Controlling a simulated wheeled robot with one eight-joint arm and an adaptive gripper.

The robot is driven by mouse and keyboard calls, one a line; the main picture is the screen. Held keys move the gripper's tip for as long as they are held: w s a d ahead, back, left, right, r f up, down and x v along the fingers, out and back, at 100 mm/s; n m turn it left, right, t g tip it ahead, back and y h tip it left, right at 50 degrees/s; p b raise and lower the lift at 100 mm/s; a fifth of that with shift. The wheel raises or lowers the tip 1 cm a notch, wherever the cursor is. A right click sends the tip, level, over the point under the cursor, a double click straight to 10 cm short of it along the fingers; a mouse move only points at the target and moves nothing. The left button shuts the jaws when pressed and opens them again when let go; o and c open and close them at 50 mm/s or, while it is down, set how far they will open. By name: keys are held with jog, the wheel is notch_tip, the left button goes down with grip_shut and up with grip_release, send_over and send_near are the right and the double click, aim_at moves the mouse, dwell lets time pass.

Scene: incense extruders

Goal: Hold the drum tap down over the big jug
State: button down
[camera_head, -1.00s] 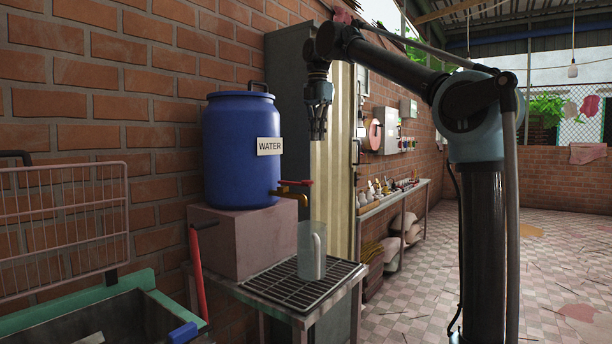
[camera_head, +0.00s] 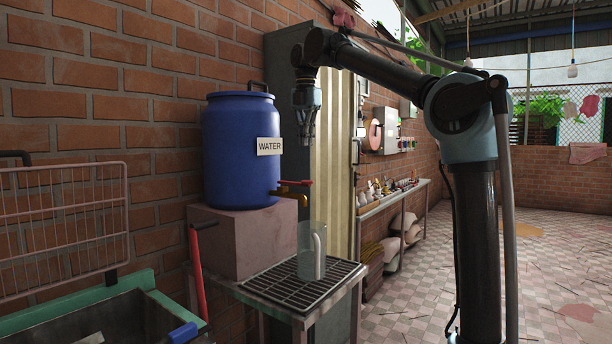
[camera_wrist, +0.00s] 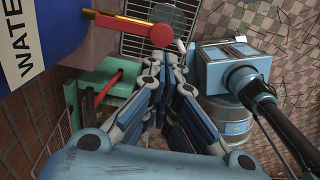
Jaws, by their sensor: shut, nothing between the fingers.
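The blue drum (camera_head: 240,150) with a "WATER" label stands on a pinkish block. Its brass tap (camera_head: 285,192) with a red lever (camera_head: 297,182) points right, over the clear big jug (camera_head: 311,252), which stands upright on the black grate. My gripper (camera_head: 306,142) is shut and empty, pointing down, above the tap and apart from it. In the wrist view, the closed fingers (camera_wrist: 172,60) are in the middle, with the red lever (camera_wrist: 130,25) just ahead and to their left. The jug (camera_wrist: 170,14) shows partly beyond the lever.
The grate (camera_head: 298,283) tops a small stand. A green-rimmed basin (camera_head: 75,305) and wire rack (camera_head: 65,215) are at the left. A red-handled tool (camera_head: 198,270) leans by the block. A grey cabinet (camera_head: 285,75) stands behind. Tiled floor is open at right.

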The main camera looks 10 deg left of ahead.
notch_tip(320, 180, down, 11)
jog(key=shift+w+a+r, duration=0.1)
dwell(0.4)
jog(key=shift+a, duration=0.1)
